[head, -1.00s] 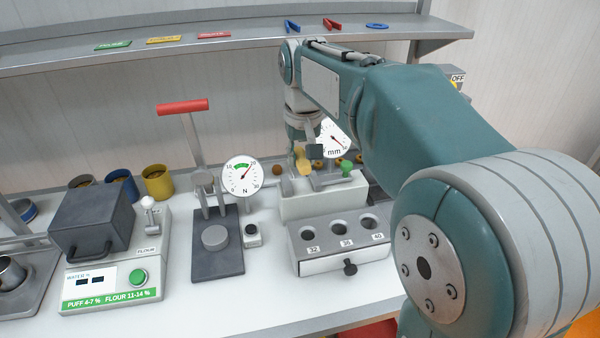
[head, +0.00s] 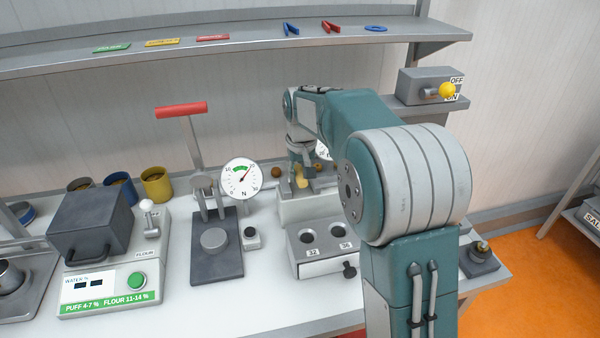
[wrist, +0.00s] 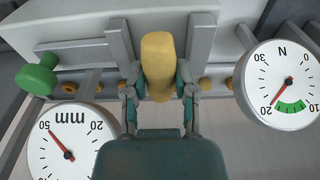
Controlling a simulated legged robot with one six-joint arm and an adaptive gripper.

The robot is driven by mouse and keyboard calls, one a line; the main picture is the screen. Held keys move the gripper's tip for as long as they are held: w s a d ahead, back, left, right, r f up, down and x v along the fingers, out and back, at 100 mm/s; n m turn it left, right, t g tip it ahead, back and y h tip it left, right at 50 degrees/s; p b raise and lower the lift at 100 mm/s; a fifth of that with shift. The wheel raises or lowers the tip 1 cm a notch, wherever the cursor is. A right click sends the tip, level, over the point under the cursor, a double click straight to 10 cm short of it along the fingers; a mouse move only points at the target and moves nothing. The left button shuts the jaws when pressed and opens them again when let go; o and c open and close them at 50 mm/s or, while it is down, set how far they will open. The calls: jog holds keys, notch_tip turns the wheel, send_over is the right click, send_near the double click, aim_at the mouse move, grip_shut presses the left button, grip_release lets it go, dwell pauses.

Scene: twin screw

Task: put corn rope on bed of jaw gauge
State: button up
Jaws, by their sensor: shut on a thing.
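My gripper (head: 302,172) is shut on the corn rope (head: 299,179), a short yellow piece. In the wrist view the rope (wrist: 158,62) shows between my two fingers (wrist: 158,92). The rope is over the jaw gauge (head: 308,207), a pale block with grey jaws. In the wrist view its grey jaw plates (wrist: 120,42) stand on either side of the rope. I cannot tell whether the rope touches the bed. The mm dial (wrist: 68,142) and green knob (wrist: 37,75) show at left in the wrist view. In the head view my arm hides much of the gauge.
A drawer box (head: 320,262) with numbered holes stands in front of the gauge. The press (head: 217,245) with a red handle (head: 182,109) and N dial (head: 242,177) is left of it. A shelf (head: 230,42) runs above. Small brown pieces lie behind the gauge.

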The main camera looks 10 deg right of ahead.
aim_at(301, 179)
jog(key=shift+f, duration=0.55)
jog(key=o, duration=0.7)
jog(key=shift+o, duration=0.2)
jog(key=shift+r, duration=0.1)
notch_tip(301, 179, up, 13)
jog(key=s, duration=0.1)
jog(key=shift+s, duration=0.3)
